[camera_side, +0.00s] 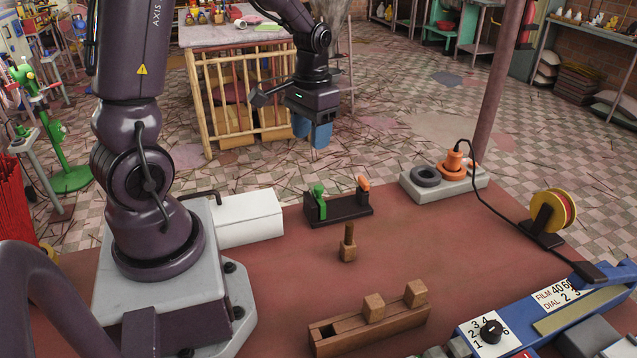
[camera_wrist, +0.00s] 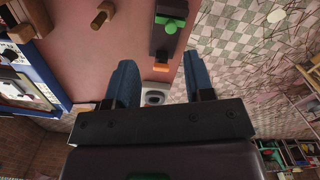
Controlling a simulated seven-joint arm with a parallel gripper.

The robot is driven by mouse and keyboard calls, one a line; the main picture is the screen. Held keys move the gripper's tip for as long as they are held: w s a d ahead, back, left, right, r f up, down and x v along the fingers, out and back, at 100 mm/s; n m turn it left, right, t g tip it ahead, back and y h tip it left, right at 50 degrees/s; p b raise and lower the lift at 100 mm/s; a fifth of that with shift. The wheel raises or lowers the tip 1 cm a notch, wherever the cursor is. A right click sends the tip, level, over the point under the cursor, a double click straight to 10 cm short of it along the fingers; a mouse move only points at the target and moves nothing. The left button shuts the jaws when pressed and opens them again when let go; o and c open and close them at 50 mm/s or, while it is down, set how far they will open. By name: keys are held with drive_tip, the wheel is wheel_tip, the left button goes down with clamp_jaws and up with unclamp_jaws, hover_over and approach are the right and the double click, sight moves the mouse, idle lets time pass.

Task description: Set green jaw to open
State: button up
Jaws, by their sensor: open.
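A black base (camera_side: 342,208) stands on the reddish-brown table, with a green jaw (camera_side: 320,201) at its left end and an orange piece (camera_side: 363,184) at its right end. The green jaw stands upright in the side view. In the wrist view the green jaw (camera_wrist: 169,24) is at the top, with the orange piece (camera_wrist: 161,68) below it. My gripper (camera_side: 312,132) has blue fingers and is raised beyond the table's far edge, above and apart from the base. In the wrist view its two fingers (camera_wrist: 159,68) are spread with nothing between them.
A wooden block with a peg (camera_side: 348,246) stands in front of the black base. A wooden rail with two blocks (camera_side: 370,318) lies nearer. A grey plate with a black ring (camera_side: 425,177) and an orange plug (camera_side: 455,165) is at right. A white box (camera_side: 248,220) is at left.

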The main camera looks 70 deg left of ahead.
sight(319, 187)
drive_tip(key=shift+m, duration=0.5)
drive_tip(key=f, duration=0.4)
drive_tip(key=w+a+f, duration=0.1)
drive_tip(key=f, duration=0.4)
drive_tip(key=w+a+f, duration=0.1)
drive_tip(key=f, duration=0.4)
drive_tip(key=shift+w+a, duration=0.1)
drive_tip(key=shift+w, duration=0.1)
clamp_jaws()
